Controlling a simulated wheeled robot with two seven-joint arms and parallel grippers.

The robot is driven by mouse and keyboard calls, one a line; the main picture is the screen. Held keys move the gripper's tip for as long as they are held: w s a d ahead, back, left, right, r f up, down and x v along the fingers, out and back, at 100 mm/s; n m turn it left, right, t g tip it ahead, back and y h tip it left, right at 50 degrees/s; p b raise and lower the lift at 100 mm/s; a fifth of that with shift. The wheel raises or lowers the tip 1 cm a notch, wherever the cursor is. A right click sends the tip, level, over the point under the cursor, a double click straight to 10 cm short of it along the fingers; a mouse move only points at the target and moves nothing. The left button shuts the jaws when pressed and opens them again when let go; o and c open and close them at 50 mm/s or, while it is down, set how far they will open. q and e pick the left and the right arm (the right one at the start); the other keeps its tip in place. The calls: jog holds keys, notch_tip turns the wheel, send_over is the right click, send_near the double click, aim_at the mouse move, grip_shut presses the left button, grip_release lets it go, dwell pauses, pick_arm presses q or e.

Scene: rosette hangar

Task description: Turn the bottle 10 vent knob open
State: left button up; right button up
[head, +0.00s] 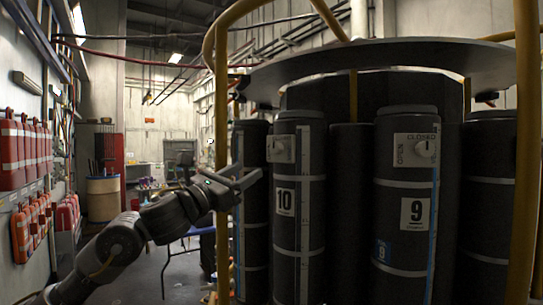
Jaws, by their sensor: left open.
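Bottle 10 (311,240) is a tall dark cylinder with light bands and a white "10" label, standing upright in the rosette. My left gripper (249,176) is open and empty, in front of the darker bottle at the left. In the picture it is left of and a little below the knob, apart from it. My right gripper is not in view.
Bottle 9 (400,255) stands to the right, with its own knob (427,148) on a plate marked OPEN and CLOSED. A yellow post (221,100) rises behind my gripper; another yellow post (527,150) stands at the right. A dark round plate (370,55) overhangs the bottles.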

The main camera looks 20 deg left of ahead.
aim_at(274, 150)
pick_arm(q)
jog(key=shift+m, duration=0.4)
jog(key=p+x, duration=0.1)
jog(key=x, duration=0.2)
jog(key=r+p+x, duration=0.1)
jog(key=p+x, duration=0.1)
jog(key=x, duration=0.1)
jog(key=p+x, duration=0.2)
jog(key=x, duration=0.1)
jog(key=shift+r, duration=0.4)
jog(key=shift+w+d+r+p, duration=0.15)
jog(key=shift+w+d+p, duration=0.15)
jog(key=shift+w+p, duration=0.25)
jog(key=c, duration=0.9)
jog(key=shift+c, duration=0.4)
